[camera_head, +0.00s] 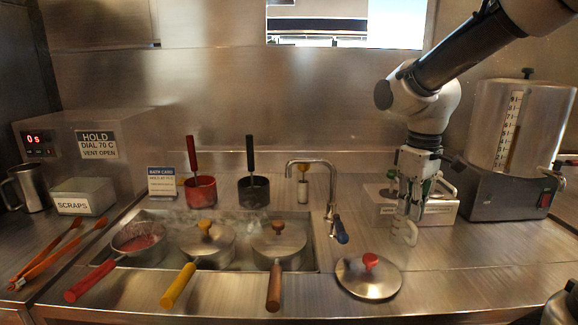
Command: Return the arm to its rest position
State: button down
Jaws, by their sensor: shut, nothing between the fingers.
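My arm comes in from the top right and bends down at a grey joint. My gripper (410,238) points down over the right part of the steel counter (455,275). Its fingers are shut and hold nothing. It hangs behind and slightly right of a round steel lid with a red knob (368,279), apart from it as far as I can see. A steel box (440,210) stands behind the gripper and is partly hidden by it.
A sunken bath holds an open red-handled pan (138,240) and lidded pans with yellow (207,245) and brown (280,245) handles. A tap (330,195) stands right of the bath. A large steel urn (520,130) stands at right. Orange tongs (60,252) lie left.

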jog(key=s+d+r+m+t, duration=0.2)
jog(key=s+d+m, duration=0.1)
jog(key=s+d, duration=0.2)
jog(key=s+d+r+m+t, duration=0.2)
jog(key=s+d+r+m, duration=0.1)
jog(key=s, duration=0.6)
jog(key=shift+d+m, duration=0.5)
jog(key=shift+d, duration=0.4)
